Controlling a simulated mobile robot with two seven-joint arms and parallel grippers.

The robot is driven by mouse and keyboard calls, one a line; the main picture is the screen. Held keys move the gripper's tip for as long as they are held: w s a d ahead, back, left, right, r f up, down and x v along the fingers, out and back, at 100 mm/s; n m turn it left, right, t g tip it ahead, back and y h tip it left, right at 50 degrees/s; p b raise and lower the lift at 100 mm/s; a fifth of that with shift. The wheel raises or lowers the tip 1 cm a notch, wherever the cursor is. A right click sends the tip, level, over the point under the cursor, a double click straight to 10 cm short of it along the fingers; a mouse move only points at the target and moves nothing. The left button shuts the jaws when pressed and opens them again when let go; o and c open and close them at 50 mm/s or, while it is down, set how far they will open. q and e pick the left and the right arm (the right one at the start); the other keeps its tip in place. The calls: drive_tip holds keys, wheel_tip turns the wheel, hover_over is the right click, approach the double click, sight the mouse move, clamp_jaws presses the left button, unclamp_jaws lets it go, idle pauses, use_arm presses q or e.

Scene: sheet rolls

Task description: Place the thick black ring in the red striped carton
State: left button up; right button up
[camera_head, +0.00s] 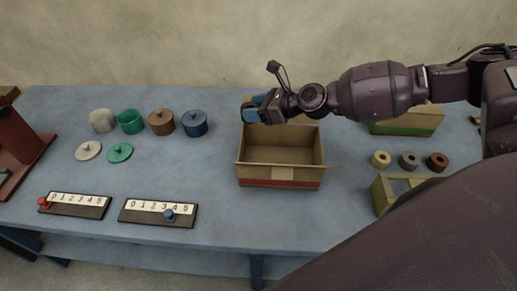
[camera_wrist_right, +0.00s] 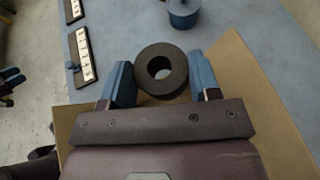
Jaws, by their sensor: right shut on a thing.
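The thick black ring (camera_wrist_right: 178,72) sits between the two blue fingers of my right gripper (camera_wrist_right: 162,84) in the right wrist view. My right gripper, also in the head view (camera_head: 254,108), is shut on the ring and held above the far left part of the red striped carton. This open cardboard carton (camera_head: 262,173) has a red band along its base and stands mid-table. Its cardboard (camera_wrist_right: 240,75) also shows below the gripper in the wrist view. The inside that shows in the head view looks empty; the far rim is partly hidden by my gripper.
A green striped carton (camera_head: 408,122) stands to the right behind my arm. Several small rings (camera_head: 409,160) and a tan open holder (camera_head: 384,194) are nearby. The table (camera_head: 235,225) in front is clear.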

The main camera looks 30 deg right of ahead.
wheel_tip(320, 180, down, 9)
drive_tip(key=b, duration=0.3)
drive_tip(key=shift+s, duration=0.15)
drive_tip(key=shift+c, duration=0.4)
drive_tip(key=shift+s+f+b, duration=0.1)
drive_tip(key=shift+f+b, duration=0.25)
drive_tip(key=shift+b, duration=0.05)
drive_tip(key=shift+c, duration=0.8)
drive_tip(key=shift+f, duration=0.55)
drive_tip(key=shift+c, duration=1)
wheel_tip(320, 180, down, 3)
drive_tip(key=shift+f+b, duration=0.1)
drive_tip(key=shift+b, duration=0.85)
drive_tip(key=shift+w+f, duration=0.2)
drive_tip(key=shift+w+r, duration=0.1)
drive_tip(key=shift+r, duration=0.05)
drive_tip(key=o, duration=1.4)
drive_tip(key=shift+r, duration=0.1)
use_arm(q)
wheel_tip(320, 180, down, 7)
drive_tip(key=shift+r, duration=0.15)
drive_tip(key=shift+d, duration=0.1)
